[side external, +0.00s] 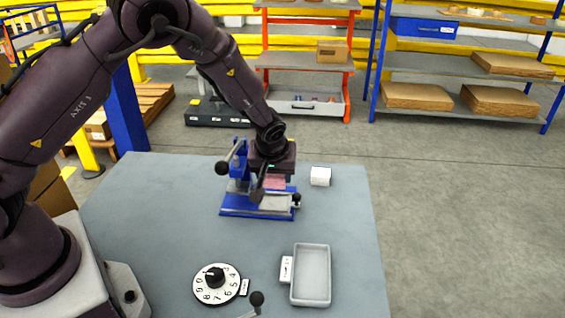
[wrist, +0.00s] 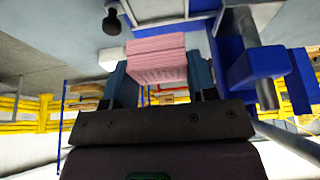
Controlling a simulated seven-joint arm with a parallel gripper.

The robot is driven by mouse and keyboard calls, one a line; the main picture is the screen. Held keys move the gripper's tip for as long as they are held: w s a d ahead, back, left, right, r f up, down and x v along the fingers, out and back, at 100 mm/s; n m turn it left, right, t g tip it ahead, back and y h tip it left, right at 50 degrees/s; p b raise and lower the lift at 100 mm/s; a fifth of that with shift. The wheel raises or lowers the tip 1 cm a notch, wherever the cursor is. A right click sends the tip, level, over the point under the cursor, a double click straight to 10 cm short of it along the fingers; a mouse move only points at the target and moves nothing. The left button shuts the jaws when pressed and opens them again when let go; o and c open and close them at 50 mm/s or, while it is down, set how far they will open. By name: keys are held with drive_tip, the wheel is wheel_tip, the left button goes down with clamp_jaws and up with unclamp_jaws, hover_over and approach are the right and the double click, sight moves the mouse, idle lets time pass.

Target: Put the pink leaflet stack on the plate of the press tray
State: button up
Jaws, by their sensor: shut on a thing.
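My gripper (side external: 272,172) is shut on the pink leaflet stack (wrist: 157,50), whose layered edges show between the two fingers in the wrist view. In the side view the pink stack (side external: 275,182) shows just below my gripper, at the blue press (side external: 233,208). The press tray's grey plate (side external: 275,203) lies in front of and below the stack, partly hidden by my gripper and a press handle. I cannot tell whether the stack touches the plate. In the wrist view the press's blue column (wrist: 232,45) stands close to the right of the stack.
A black-knobbed press lever (side external: 222,168) sticks out left of my gripper. A white block (side external: 320,176) stands right of the press. A numbered dial (side external: 212,290), a small black-knobbed lever (side external: 256,298) and an empty grey tray (side external: 311,275) are at the front. The table's left middle is clear.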

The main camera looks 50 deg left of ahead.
sight(276, 187)
drive_tip(key=shift+f, duration=2.85)
drive_tip(key=o, duration=1)
drive_tip(key=shift+w+d+r, duration=0.25)
drive_tip(key=shift+r, duration=0.85)
drive_tip(key=shift+a+r, duration=0.2)
drive_tip(key=shift+r, duration=1.15)
drive_tip(key=shift+s+r, duration=0.2)
drive_tip(key=shift+r, duration=2.35)
